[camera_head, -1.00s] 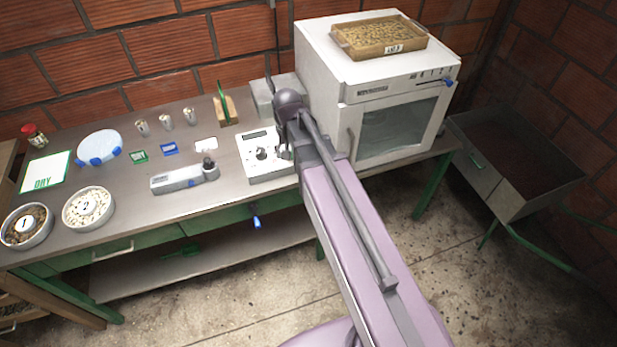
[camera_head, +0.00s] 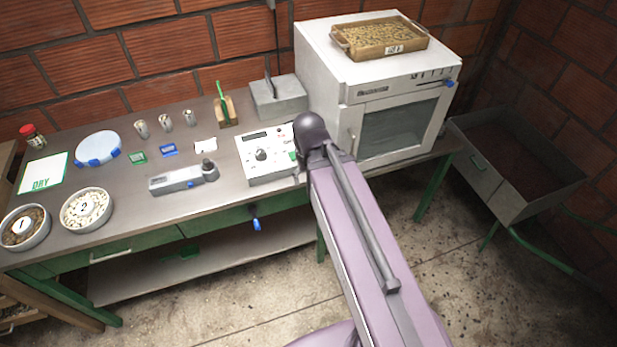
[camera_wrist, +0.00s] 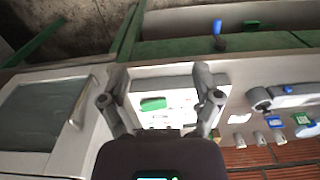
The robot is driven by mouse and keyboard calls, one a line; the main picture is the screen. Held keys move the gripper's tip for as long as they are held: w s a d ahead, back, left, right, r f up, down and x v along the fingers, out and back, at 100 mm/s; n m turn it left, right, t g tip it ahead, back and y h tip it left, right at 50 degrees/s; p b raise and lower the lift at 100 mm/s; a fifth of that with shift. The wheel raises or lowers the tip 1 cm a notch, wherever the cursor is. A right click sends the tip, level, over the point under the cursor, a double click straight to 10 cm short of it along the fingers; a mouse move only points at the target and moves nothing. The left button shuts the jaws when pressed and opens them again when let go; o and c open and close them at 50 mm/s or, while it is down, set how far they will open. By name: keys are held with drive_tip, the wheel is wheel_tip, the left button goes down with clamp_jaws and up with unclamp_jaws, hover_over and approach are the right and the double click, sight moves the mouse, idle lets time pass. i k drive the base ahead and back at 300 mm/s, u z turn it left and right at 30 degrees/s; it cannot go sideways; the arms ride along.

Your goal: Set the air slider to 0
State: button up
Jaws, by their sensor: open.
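A white oven (camera_head: 372,90) stands at the right end of the bench. Its top front strip has a row of small dark marks or sliders, with a blue knob (camera_head: 449,83) at the right end; which one is the air slider I cannot tell, and the labels are too small to read. In the wrist view, my gripper (camera_wrist: 160,76) is open and empty, its fingers apart above a white control box (camera_wrist: 180,83) with a green button (camera_wrist: 152,104). The oven (camera_wrist: 40,115) is beside it at left. In the head view my arm hides my gripper.
The control box (camera_head: 258,174) has a dark knob (camera_head: 260,155). A grey block (camera_head: 278,97) stands behind it, and a wooden tray (camera_head: 385,48) sits on the oven. A grey meter (camera_head: 178,180), small cups and two bowls (camera_head: 86,209) lie left. A metal bin (camera_head: 515,165) stands right.

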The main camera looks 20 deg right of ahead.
sight(450, 83)
drive_tip(key=k, duration=1.35)
drive_tip(key=z, duration=0.65)
drive_tip(key=i, duration=1.75)
drive_tip(key=u, duration=0.25)
